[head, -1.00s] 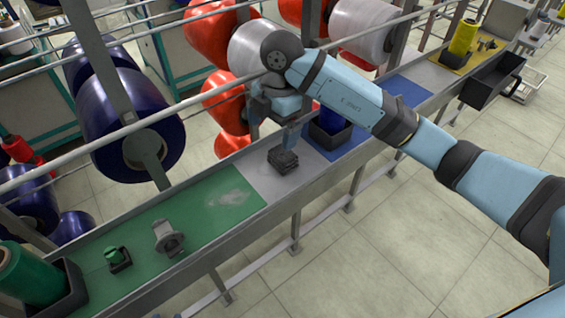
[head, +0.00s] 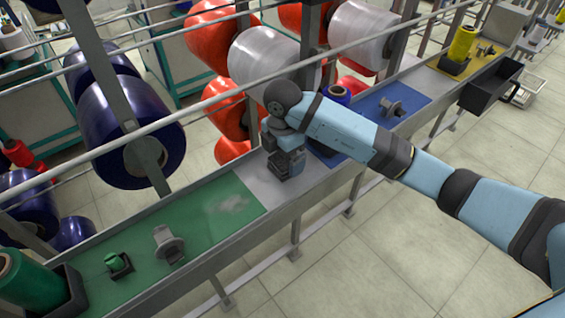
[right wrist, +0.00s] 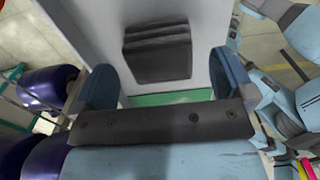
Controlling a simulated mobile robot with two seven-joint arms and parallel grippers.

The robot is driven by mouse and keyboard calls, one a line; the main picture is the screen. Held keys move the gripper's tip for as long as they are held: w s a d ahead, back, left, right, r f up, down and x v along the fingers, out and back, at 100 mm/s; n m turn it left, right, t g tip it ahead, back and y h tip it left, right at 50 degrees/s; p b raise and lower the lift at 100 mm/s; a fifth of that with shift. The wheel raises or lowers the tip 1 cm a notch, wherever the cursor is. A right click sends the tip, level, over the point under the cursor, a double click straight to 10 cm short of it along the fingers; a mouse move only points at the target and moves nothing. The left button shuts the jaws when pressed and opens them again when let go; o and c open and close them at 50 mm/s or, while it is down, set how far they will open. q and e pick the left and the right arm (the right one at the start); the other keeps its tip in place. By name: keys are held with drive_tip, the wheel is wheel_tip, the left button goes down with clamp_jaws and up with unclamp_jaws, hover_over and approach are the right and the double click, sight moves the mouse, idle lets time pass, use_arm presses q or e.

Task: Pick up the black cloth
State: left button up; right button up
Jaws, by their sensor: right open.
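The black cloth (right wrist: 158,52) shows in the right wrist view as a dark, folded stack on a light grey surface. It lies just beyond my right gripper (right wrist: 166,78), between the lines of its two fingers. The fingers are apart with nothing between them. In the head view my right gripper (head: 287,165) points down over the grey section of the bench and hides most or all of the cloth. I cannot tell the exact height left above the cloth. My left gripper is not in view.
The bench has a green mat (head: 200,222) with a whitish dusty patch, a grey spool holder (head: 167,243) and a green spool (head: 30,283). A blue mat (head: 412,98) lies to the right. Large spools and rails (head: 225,100) stand close behind.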

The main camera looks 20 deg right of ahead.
wheel_tip(320, 180, down, 2)
drive_tip(key=shift+f, duration=0.1)
drive_tip(key=c, duration=1)
drive_tip(key=shift+o, duration=0.2)
wheel_tip(320, 180, up, 28)
drive_tip(key=shift+r, duration=0.1)
drive_tip(key=shift+o, duration=0.4)
